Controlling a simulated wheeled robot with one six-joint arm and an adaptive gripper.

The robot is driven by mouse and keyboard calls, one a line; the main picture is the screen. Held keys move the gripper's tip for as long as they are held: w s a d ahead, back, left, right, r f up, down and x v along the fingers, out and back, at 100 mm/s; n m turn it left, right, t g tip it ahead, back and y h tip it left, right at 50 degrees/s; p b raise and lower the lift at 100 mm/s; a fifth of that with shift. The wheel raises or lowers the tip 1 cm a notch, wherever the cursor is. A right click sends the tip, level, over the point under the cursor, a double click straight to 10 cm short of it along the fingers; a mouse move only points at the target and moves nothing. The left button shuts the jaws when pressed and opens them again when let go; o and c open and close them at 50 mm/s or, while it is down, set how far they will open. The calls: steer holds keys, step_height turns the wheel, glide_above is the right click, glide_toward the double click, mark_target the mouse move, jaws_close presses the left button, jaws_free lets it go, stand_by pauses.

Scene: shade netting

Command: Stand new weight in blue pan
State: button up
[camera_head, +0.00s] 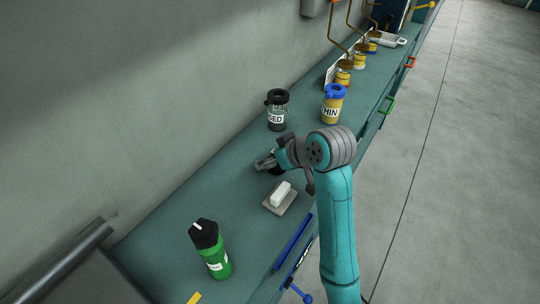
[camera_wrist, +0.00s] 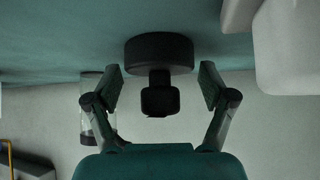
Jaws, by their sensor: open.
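A black weight (camera_wrist: 158,53) with a wide round body and a narrower knob stands between my fingers in the wrist view, which looks upside down. Its wide end is against the teal bench. My gripper (camera_wrist: 162,84) is open, one finger on either side of the knob, with gaps visible on both sides. In the head view my gripper (camera_head: 264,162) is low over the bench, and the weight is mostly hidden by it. I cannot make out a blue pan in either view.
A white block on a grey plate (camera_head: 282,207) lies just in front of my gripper. A dark-lidded jar (camera_head: 277,110) and a blue-lidded jar (camera_head: 333,104) stand behind, a green bottle (camera_head: 211,250) at the near left. Brass hooks and yellow-banded items (camera_head: 343,77) line the far bench.

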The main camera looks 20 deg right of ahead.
jaws_close()
stand_by(0.3)
